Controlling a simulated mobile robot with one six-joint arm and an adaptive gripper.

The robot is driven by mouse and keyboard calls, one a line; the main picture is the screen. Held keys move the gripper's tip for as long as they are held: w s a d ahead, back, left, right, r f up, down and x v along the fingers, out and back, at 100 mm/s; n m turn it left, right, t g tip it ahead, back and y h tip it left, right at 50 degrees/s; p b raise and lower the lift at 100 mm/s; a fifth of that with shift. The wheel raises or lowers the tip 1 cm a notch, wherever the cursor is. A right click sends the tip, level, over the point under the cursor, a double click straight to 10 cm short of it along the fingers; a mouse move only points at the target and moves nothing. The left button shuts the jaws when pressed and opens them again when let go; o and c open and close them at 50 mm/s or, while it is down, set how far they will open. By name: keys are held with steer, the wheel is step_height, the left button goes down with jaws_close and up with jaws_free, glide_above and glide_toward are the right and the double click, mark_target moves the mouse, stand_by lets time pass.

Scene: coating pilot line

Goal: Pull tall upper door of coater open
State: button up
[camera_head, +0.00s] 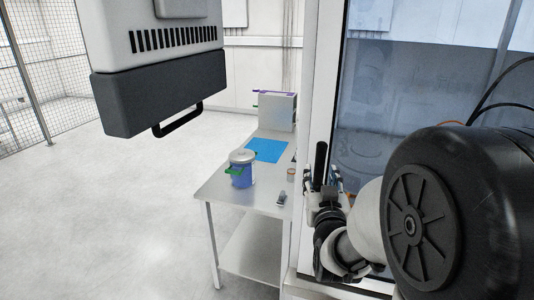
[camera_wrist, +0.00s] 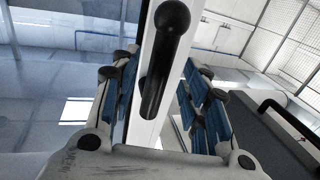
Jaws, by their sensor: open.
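The tall upper door of the coater shows a white frame (camera_head: 319,70) and a bluish glass pane (camera_head: 415,95) in the head view. Its black bar handle (camera_head: 320,160) stands upright on the frame; it also shows in the wrist view (camera_wrist: 165,55). My gripper (camera_head: 326,188) is at the handle in the head view, partly hidden by my own arm. In the wrist view my gripper (camera_wrist: 160,90) is open, with one blue-padded finger on each side of the handle. The pads appear apart from the handle. I cannot tell whether the door is fully closed.
A steel table (camera_head: 222,194) stands left of the coater, with a blue pot (camera_head: 241,174), a blue mat (camera_head: 267,150) and a grey box (camera_head: 277,110) on it. A white and dark unit with a handle (camera_head: 160,85) fills the upper left. Floor at the left is clear.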

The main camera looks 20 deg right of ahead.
mark_target(320, 174)
steer(key=shift+x, duration=1.95)
steer(key=shift+f, duration=0.2)
steer(key=shift+c, duration=0.3)
jaws_close()
